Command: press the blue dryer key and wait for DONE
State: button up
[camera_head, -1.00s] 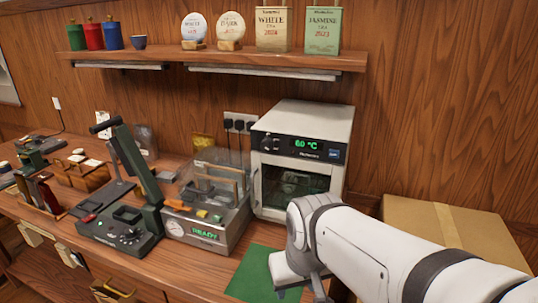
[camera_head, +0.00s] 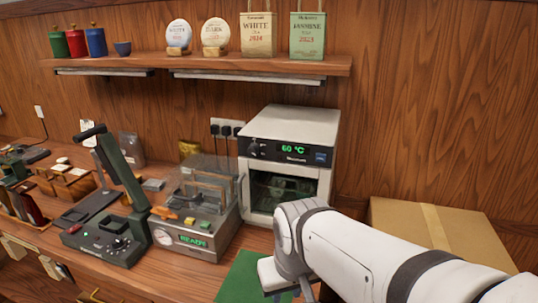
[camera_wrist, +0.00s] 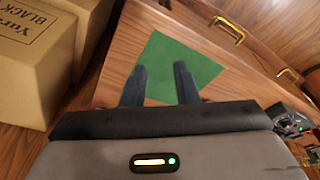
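The dryer (camera_head: 285,165) is a white box with a dark front panel and a glass door, standing against the wall at the back of the counter. Its green display reads 60 °C. The blue key (camera_head: 321,156) is at the right end of that panel. In the head view my arm crosses below and in front of the dryer, and the gripper's fingers are mostly hidden. In the wrist view my gripper (camera_wrist: 160,88) is open and empty, its two dark fingers apart above the green mat (camera_wrist: 197,62). The dryer is not in the wrist view.
A steel machine (camera_head: 195,210) showing READY stands left of the dryer. A dark lever press (camera_head: 110,235) is further left. A cardboard box (camera_head: 440,232) is at the right. A shelf (camera_head: 200,66) with tins and tea cakes hangs above. The green mat (camera_head: 240,275) is clear.

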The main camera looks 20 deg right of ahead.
grip_shut()
dwell(1.3)
